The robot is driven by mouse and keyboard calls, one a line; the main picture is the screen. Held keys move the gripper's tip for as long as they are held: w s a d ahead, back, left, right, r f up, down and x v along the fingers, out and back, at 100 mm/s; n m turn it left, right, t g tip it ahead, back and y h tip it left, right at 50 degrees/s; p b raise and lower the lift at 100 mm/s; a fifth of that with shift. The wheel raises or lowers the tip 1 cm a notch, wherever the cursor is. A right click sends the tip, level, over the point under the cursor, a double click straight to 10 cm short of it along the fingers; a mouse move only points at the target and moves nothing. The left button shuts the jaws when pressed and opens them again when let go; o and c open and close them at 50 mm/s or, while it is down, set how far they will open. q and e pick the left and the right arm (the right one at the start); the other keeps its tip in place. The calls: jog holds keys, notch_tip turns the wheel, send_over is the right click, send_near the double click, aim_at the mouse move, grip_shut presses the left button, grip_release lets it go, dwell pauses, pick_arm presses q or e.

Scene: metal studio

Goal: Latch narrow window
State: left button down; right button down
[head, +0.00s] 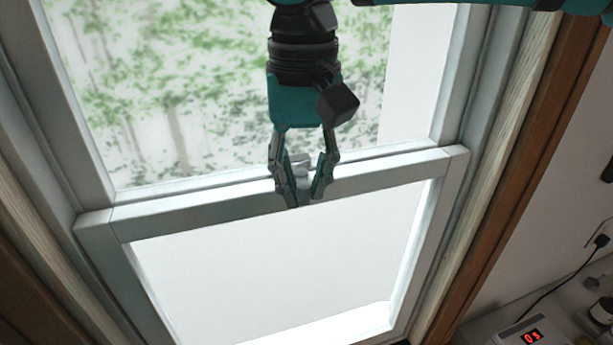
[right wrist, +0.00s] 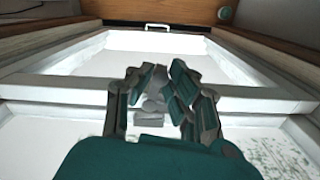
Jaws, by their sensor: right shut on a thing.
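A narrow white-framed window fills the middle of the head view, with its meeting rail (head: 400,168) running across it. A small grey latch (head: 303,168) sits on the rail at mid-width. My right gripper (head: 304,200) comes down from above and is shut on the latch, its fingers on either side. In the right wrist view, the latch (right wrist: 150,110) shows between the fingers of my right gripper (right wrist: 158,85), partly hidden by them. Whether the latch is turned open or closed cannot be made out. My left gripper is not in view.
Brown wooden trim (head: 532,170) borders the window on the right. A device with a red display (head: 532,338) and a black cable (head: 560,285) lie at the lower right. A white handle (right wrist: 158,27) shows at the far end in the right wrist view.

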aim_at(262, 186)
jog(key=a+m, duration=0.1)
jog(key=m, duration=0.3)
jog(key=w+a+m, duration=0.1)
jog(key=a+m, duration=0.1)
jog(key=m, duration=0.2)
jog(key=w+a+m+b, duration=0.1)
jog(key=a+m, duration=0.1)
jog(key=m, duration=0.2)
jog(key=shift+w+a+m, duration=0.1)
jog(key=shift+w+m, duration=0.15)
jog(key=shift+m, duration=0.05)
jog(key=shift+w+a+m, duration=0.1)
jog(key=shift+w+m, duration=0.2)
jog(key=shift+m, duration=0.35)
jog(key=shift+w+a+m, duration=0.1)
jog(key=shift+w+m, duration=0.15)
jog(key=shift+m, duration=0.4)
jog(key=c, duration=1.2)
grip_release()
jog(key=shift+c, duration=0.2)
